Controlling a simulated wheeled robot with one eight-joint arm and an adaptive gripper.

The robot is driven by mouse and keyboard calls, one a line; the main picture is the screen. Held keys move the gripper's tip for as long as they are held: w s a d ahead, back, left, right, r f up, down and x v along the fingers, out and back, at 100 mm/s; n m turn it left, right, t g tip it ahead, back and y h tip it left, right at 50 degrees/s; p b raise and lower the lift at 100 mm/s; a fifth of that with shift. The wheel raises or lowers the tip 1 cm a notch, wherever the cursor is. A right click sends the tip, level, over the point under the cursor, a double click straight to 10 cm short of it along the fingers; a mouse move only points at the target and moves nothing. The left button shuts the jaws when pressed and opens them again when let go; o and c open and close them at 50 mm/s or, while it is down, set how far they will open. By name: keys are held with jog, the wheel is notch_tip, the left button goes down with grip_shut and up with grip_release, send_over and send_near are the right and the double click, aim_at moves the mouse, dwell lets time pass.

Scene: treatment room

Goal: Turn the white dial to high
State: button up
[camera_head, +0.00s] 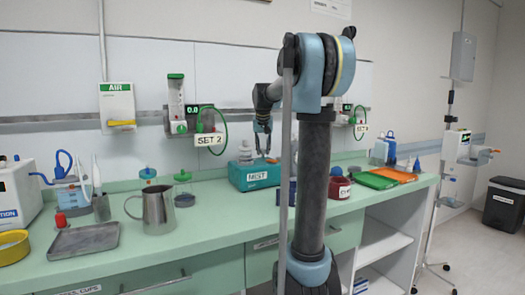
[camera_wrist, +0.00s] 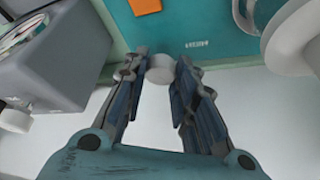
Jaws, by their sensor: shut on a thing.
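The white dial (camera_wrist: 160,72) shows in the wrist view as a small pale round knob against a teal surface (camera_wrist: 205,22). My gripper (camera_wrist: 161,66) has its two fingertips on either side of the dial and is shut on it. In the head view my gripper (camera_head: 263,150) points down at the teal box marked MIST (camera_head: 262,182) on the counter. I cannot make out the dial in the head view. A small white label (camera_wrist: 197,44) sits right of the dial; its text and the dial's setting are too small to read.
A metal pitcher (camera_head: 158,208) and a tray (camera_head: 84,240) stand left on the green counter (camera_head: 200,225). A red pot (camera_head: 340,188) and an orange mat (camera_head: 376,181) lie right. A wall unit with a SET 2 tag (camera_head: 209,140) hangs behind.

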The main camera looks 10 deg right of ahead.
jog(key=n+y, duration=0.1)
jog(key=n, duration=0.2)
jog(key=n+y, duration=0.1)
jog(key=n, duration=0.3)
jog(key=shift+w+d+y, duration=0.1)
jog(key=shift+d+y, duration=0.05)
jog(key=shift+y, duration=0.25)
jog(key=n+g+y, duration=0.1)
jog(key=n, duration=0.2)
jog(key=shift+w+d+n, duration=0.1)
jog(key=shift+n, duration=0.3)
jog(key=shift+n+g+y, duration=0.5)
jog(key=shift+n+g, duration=0.1)
jog(key=shift+n, duration=1.2)
jog(key=shift+d, duration=0.1)
jog(key=o, duration=1)
